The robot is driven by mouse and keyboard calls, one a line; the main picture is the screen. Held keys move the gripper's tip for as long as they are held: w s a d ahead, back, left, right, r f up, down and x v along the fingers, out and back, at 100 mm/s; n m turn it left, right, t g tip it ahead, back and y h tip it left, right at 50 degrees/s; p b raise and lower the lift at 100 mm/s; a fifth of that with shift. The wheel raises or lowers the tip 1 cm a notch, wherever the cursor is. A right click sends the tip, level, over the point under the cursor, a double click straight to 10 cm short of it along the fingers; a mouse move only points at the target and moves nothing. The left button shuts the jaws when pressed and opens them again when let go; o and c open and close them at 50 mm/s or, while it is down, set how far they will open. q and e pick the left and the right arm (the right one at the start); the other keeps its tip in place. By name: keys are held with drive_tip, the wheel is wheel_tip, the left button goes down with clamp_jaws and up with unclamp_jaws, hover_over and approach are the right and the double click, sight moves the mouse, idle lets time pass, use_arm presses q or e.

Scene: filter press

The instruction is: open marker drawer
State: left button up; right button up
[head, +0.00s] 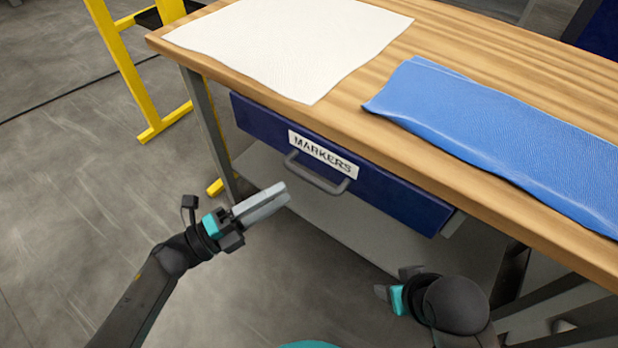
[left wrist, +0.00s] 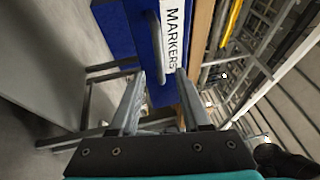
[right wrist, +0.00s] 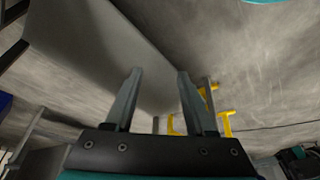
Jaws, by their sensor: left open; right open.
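The marker drawer has a dark blue front (head: 395,199) under the tabletop, with a white MARKERS label (head: 323,154) and a grey bar handle (head: 318,179). I cannot tell any clear gap at its front. My left gripper (head: 284,193) is open and empty, just in front of and below the handle's left end. In the left wrist view, the handle (left wrist: 154,45) runs up from between the open fingertips (left wrist: 160,75), beside the label (left wrist: 174,35); contact cannot be told.
The wooden table (head: 470,45) carries a white cloth (head: 290,40) and a blue cloth (head: 500,130). A grey lower shelf (head: 300,215) lies below the drawer. A yellow frame (head: 120,55) stands at the back left. The floor (head: 70,200) at left is clear.

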sight(309, 176)
use_arm(q)
drive_tip(key=b+x, duration=0.1)
drive_tip(key=x, duration=0.6)
drive_tip(key=shift+w+d, duration=0.1)
drive_tip(key=shift+d, duration=0.15)
use_arm(e)
wheel_tip(309, 176, up, 3)
drive_tip(key=shift+s+f+t, duration=0.1)
drive_tip(key=shift+s+t, duration=0.05)
drive_tip(key=shift+t, duration=0.15)
use_arm(q)
drive_tip(key=shift+c, duration=0.4)
drive_tip(key=shift+f, duration=0.1)
clamp_jaws()
